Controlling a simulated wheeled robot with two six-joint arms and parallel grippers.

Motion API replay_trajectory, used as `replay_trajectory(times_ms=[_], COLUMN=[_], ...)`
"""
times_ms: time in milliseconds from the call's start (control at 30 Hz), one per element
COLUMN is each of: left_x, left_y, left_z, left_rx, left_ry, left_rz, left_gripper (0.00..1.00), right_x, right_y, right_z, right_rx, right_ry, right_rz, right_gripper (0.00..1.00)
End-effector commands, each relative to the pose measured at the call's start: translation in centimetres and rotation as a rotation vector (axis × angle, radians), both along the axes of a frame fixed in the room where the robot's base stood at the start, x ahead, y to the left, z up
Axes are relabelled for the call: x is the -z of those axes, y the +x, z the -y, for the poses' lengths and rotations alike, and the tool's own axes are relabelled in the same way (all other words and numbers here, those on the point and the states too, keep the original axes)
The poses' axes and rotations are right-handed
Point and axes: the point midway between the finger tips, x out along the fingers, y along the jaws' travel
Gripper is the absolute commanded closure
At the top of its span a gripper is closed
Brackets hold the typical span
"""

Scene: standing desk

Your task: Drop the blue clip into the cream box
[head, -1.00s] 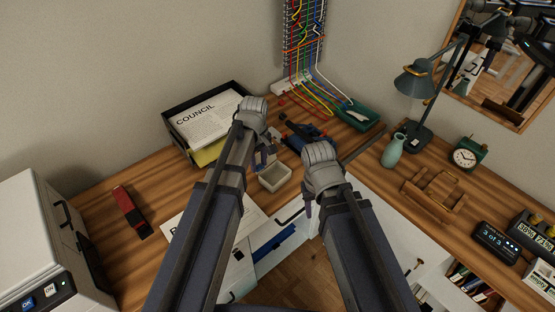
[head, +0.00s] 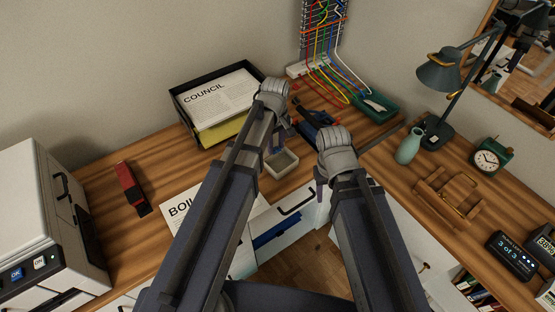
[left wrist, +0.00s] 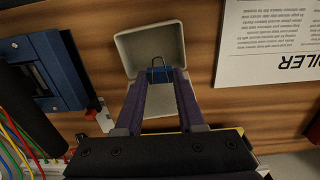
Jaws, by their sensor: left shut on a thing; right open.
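The cream box (head: 283,166) is a small, open square box near the front edge of the desk. In the left wrist view the cream box (left wrist: 129,48) lies just beyond and beneath my left fingertips. My left gripper (left wrist: 159,72) is shut on the blue clip (left wrist: 158,77), a binder clip with a dark wire loop. The clip appears over the box opening; its exact height is unclear. In the head view my left gripper (head: 277,146) is at the box's back left, and the clip is hard to make out. My right gripper (head: 320,182) is open and empty, right of the box.
A black tray with a COUNCIL paper (head: 217,93) stands behind left. A BOILER sheet (head: 182,207) lies left of the box. A dark blue tool-like object (head: 312,131) lies behind it, near coloured cables (head: 325,75). A red stapler-like object (head: 131,188) is far left.

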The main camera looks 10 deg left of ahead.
Motion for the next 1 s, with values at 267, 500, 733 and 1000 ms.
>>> replay_trajectory(times_ms=[267, 500, 733, 1000], left_x=[3.4, 3.5, 3.5, 3.5], left_y=[0.0, 0.0, 0.0, 0.0], left_z=[0.0, 0.0, 0.0, 0.0], left_rx=[0.000, 0.000, 0.000, 0.000], left_ry=[0.000, 0.000, 0.000, 0.000], left_rz=[0.000, 0.000, 0.000, 0.000], left_gripper=[1.00, 1.00, 0.47, 0.27], right_x=[3.4, 3.5, 3.5, 3.5], right_y=[0.0, 0.0, 0.0, 0.0], right_z=[0.0, 0.0, 0.0, 0.0], right_rx=[0.000, 0.000, 0.000, 0.000], right_ry=[0.000, 0.000, 0.000, 0.000], right_rz=[0.000, 0.000, 0.000, 0.000], right_gripper=[0.50, 0.50, 0.50, 0.50])
